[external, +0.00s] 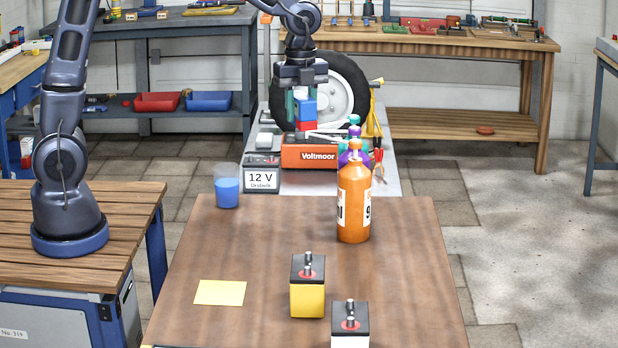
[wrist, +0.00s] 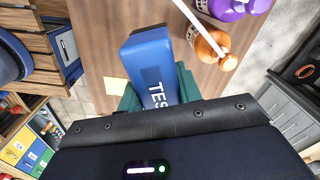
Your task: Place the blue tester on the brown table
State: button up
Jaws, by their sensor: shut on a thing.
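My gripper (external: 303,112) is over the grey bench beyond the brown table's far edge, in the external view. It is shut on the blue tester (external: 308,106), which is upright or nearly so near the orange-red Voltmoor unit. In the wrist view the blue tester (wrist: 150,50), lettered "TES", sits between the green fingers of my gripper (wrist: 158,92). Its lower end is hidden, so I cannot tell if it touches anything below. The brown table (external: 200,325) fills the foreground, and its surface (wrist: 95,35) also shows behind the tester in the wrist view.
The brown table holds a blue cup (external: 227,190), an orange bottle (external: 354,205), a yellow note (external: 220,292), a yellow battery (external: 307,295) and a white battery (external: 350,335). The Voltmoor unit (external: 318,156) and 12 V battery (external: 262,178) stand behind. The table's middle left is clear.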

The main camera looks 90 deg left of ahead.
jog(key=s+d+f+m, duration=0.1)
jog(key=s+d+m, duration=0.1)
jog(key=s+d, duration=0.4)
jog(key=s+d+f+m, duration=0.15)
jog(key=s+d, duration=0.25)
jog(key=d, duration=0.5)
send_over(255, 265)
notch_tip(255, 265, down, 4)
jog(key=shift+m, duration=0.45)
notch_tip(255, 265, down, 20)
jog(key=shift+d+f, duration=0.1)
jog(key=shift+f, duration=0.15)
jog(key=shift+f, duration=0.15)
jog(key=o, duration=1.1)
